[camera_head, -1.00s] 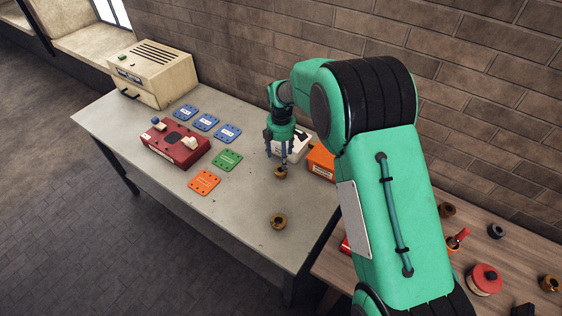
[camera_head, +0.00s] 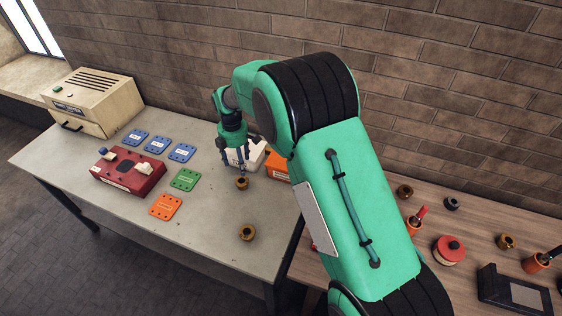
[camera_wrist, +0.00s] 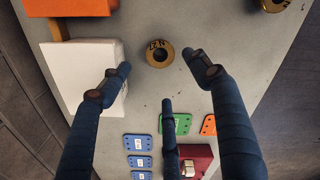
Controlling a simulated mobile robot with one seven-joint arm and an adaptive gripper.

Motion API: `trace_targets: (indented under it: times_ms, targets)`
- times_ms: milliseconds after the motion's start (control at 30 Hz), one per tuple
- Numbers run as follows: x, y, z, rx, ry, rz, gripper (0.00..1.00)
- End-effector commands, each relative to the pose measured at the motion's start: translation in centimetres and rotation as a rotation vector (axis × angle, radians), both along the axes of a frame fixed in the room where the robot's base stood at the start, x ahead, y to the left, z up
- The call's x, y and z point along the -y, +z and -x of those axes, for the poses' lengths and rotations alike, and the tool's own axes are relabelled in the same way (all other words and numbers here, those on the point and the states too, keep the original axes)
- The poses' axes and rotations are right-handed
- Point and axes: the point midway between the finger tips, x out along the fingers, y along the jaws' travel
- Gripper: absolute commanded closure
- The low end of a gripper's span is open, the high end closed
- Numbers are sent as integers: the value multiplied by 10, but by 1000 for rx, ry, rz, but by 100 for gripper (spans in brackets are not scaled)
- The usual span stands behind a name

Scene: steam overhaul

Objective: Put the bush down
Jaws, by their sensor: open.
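A brass bush (camera_head: 241,183) stands on the grey table under my gripper (camera_head: 234,168). In the wrist view the same bush (camera_wrist: 160,53) shows as a ring with a dark bore and a stamped mark. My gripper's dark blue fingers (camera_wrist: 158,75) are spread apart around and above it, not closed on it. Whether any fingertip touches the bush I cannot tell. A second brass bush (camera_head: 247,232) stands nearer the table's front edge, and part of it shows at the top of the wrist view (camera_wrist: 275,4).
A white box (camera_head: 248,154) and an orange box (camera_head: 278,168) stand close behind the gripper. Blue, green and orange plates, a red box (camera_head: 128,172) and a cream cabinet (camera_head: 95,100) are to the left. A wooden bench (camera_head: 400,255) with several parts is at the right.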

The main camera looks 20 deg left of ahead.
Motion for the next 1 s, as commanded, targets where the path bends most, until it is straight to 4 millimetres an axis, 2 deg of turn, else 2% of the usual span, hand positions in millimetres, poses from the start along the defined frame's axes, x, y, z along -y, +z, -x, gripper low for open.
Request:
trace_targets:
  times_ms: [367, 467, 567, 767, 1000]
  targets:
    - [2, 3, -1, 1, -7, -1, 38]
    - [9, 11, -5, 4, -28, -4, 38]
    - [21, 28, -11, 11, -69, -13, 38]
    - [67, 79, -26, 33, -213, -37, 38]
    - [143, 151, -37, 61, -441, -74, 38]
